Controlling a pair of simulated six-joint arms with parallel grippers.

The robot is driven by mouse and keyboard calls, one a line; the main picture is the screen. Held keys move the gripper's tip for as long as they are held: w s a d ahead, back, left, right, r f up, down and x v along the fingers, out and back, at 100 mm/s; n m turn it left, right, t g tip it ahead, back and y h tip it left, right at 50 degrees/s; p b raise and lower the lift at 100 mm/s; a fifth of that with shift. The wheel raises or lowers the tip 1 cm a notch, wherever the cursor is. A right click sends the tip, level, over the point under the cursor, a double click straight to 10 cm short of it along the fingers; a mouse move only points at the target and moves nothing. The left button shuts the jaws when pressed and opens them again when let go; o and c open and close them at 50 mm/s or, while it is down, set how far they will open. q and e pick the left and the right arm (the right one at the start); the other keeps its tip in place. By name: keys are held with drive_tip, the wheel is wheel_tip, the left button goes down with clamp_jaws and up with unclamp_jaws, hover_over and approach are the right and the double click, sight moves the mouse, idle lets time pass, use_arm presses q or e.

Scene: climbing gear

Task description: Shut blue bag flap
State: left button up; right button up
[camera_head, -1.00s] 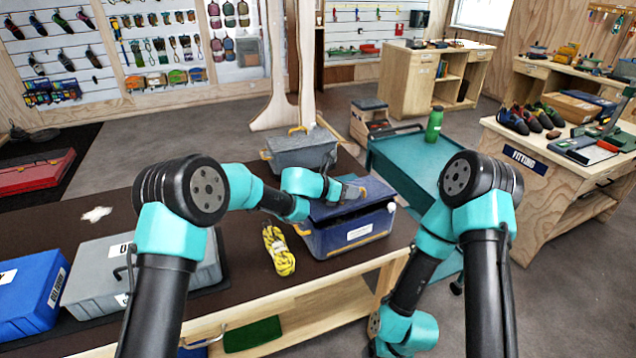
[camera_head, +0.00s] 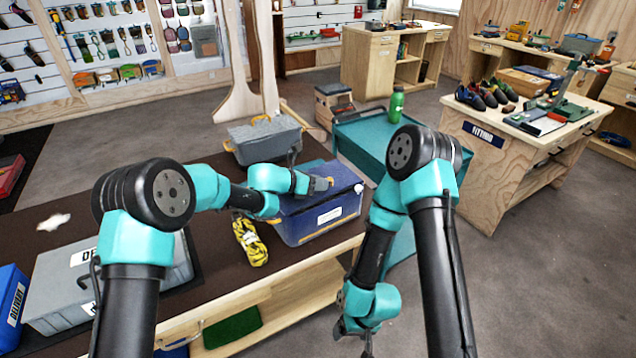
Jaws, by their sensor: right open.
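The blue bag (camera_head: 300,225), a box-like case with a white label and yellow latches, stands near the right end of the dark-topped table. Its blue flap (camera_head: 342,175) lies over the top, with no clear gap at the front. My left gripper (camera_head: 328,184) is at the top of the flap, near its front edge, and seems to touch it. Its fingers are too small to tell open from shut. My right gripper (camera_head: 354,340) is open and hangs low in front of the table, away from the bag.
A yellow-black rope bundle (camera_head: 250,241) lies left of the bag. A grey bin (camera_head: 264,140) stands behind it. A grey case (camera_head: 65,285) and a blue case (camera_head: 10,300) are at left. A teal cart (camera_head: 360,140) stands right of the table.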

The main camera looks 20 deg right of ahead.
use_arm(q)
drive_tip(key=shift+o, duration=0.5)
drive_tip(key=shift+a+r, duration=0.1)
drive_tip(key=v, duration=1.7)
drive_tip(key=shift+r, duration=0.1)
